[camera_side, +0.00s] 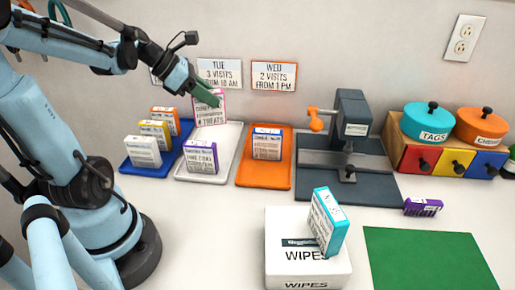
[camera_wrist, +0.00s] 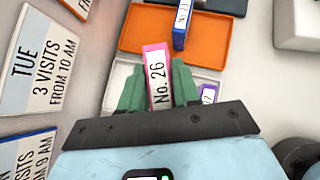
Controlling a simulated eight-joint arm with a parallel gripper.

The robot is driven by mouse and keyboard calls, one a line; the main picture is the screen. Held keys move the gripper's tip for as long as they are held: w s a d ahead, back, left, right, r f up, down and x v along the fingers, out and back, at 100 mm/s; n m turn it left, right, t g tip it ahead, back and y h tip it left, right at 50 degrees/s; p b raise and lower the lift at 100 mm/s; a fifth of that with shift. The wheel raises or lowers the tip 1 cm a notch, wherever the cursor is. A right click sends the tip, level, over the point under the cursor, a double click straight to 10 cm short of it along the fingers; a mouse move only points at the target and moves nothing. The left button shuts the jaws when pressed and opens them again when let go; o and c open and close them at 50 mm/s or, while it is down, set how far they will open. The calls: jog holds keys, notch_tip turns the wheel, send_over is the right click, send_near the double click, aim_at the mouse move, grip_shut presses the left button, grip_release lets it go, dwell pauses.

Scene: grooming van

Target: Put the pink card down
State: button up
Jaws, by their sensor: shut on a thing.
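My gripper (camera_side: 205,93) has green fingers shut on the pink card (camera_side: 210,112), which is upright with printed text. In the wrist view the pink card (camera_wrist: 157,62) reads "No. 26" on its edge and sits between the two fingers (camera_wrist: 158,88). The card is at the back end of the white tray (camera_side: 228,150); I cannot tell whether its lower edge touches the tray. A purple card (camera_side: 201,158) stands in the front of that tray. The middle of the tray is bare.
The blue tray (camera_side: 180,148) on the left holds three cards. The orange tray (camera_side: 262,178) on the right holds a blue card (camera_side: 267,144). A grey press (camera_side: 350,125) stands further right. A wipes box (camera_side: 290,240) with a teal card (camera_side: 327,222) and a green mat (camera_side: 430,260) are in front.

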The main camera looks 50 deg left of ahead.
jog(key=shift+s+a, duration=0.2)
jog(key=shift+a, duration=0.3)
jog(key=shift+a+f, duration=0.15)
jog(key=shift+f, duration=4.9)
jog(key=o, duration=1.1)
jog(key=shift+f, duration=0.1)
jog(key=shift+c, duration=0.2)
jog(key=v, duration=0.7)
jog(key=shift+s+r, duration=0.25)
jog(key=shift+r, duration=0.05)
